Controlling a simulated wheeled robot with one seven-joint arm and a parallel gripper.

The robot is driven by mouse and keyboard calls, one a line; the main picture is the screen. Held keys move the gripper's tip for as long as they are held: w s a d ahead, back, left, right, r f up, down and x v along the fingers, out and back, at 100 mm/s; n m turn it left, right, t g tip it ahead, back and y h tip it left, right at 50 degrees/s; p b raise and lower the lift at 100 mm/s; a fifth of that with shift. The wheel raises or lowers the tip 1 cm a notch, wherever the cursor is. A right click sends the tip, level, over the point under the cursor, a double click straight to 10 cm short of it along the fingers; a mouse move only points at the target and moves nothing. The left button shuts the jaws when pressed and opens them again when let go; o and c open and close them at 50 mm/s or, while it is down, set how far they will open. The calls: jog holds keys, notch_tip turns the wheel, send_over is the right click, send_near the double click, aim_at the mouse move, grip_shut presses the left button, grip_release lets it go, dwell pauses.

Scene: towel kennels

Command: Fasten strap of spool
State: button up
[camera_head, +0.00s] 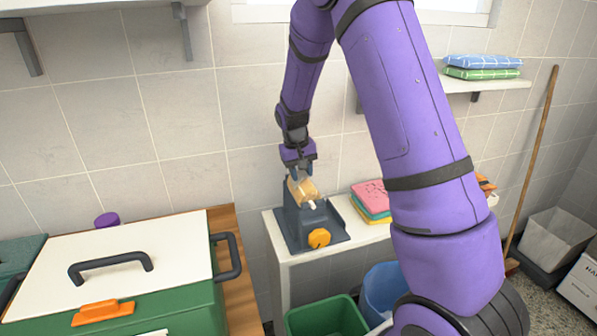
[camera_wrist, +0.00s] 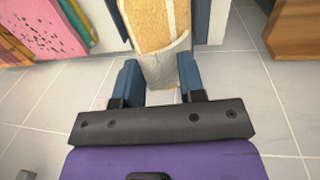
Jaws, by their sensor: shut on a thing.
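The spool (camera_head: 306,191) is a tan roll held in a dark grey stand (camera_head: 296,222) with an orange knob (camera_head: 319,238). It also shows at the top of the wrist view (camera_wrist: 152,18), between dark blue side walls. A pale strap (camera_wrist: 166,64) curves across the spool's near end. My gripper (camera_head: 298,176) is above the stand, pointing down at the spool. In the wrist view its two blue fingers (camera_wrist: 160,66) are on either side of the pale strap and shut on it. The exact finger contact and the strap's far side are hidden.
The stand sits on a white bench (camera_head: 349,236) beside folded pink, yellow and green towels (camera_head: 372,198). A green bin (camera_head: 325,318) and a blue bin (camera_head: 385,288) stand below. A white-lidded green box (camera_head: 120,262) is at left. A wall shelf (camera_head: 490,83) holds more towels.

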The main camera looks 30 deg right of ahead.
jog(key=shift+s+d+f+t+y, duration=0.15)
jog(key=shift+d+f+t+y, duration=0.2)
jog(key=shift+y, duration=0.75)
jog(key=shift+s+d+f+t+y, duration=0.15)
jog(key=shift+d+f+y, duration=0.3)
jog(key=shift+y, duration=0.65)
jog(key=shift+d, duration=0.15)
jog(key=o, duration=0.9)
jog(key=shift+c, duration=0.2)
jog(key=shift+w, duration=0.1)
jog(key=shift+d+r, duration=0.1)
jog(key=shift+r, duration=0.45)
jog(key=v, duration=0.9)
jog(key=shift+d+r, duration=0.2)
jog(key=shift+r, duration=0.15)
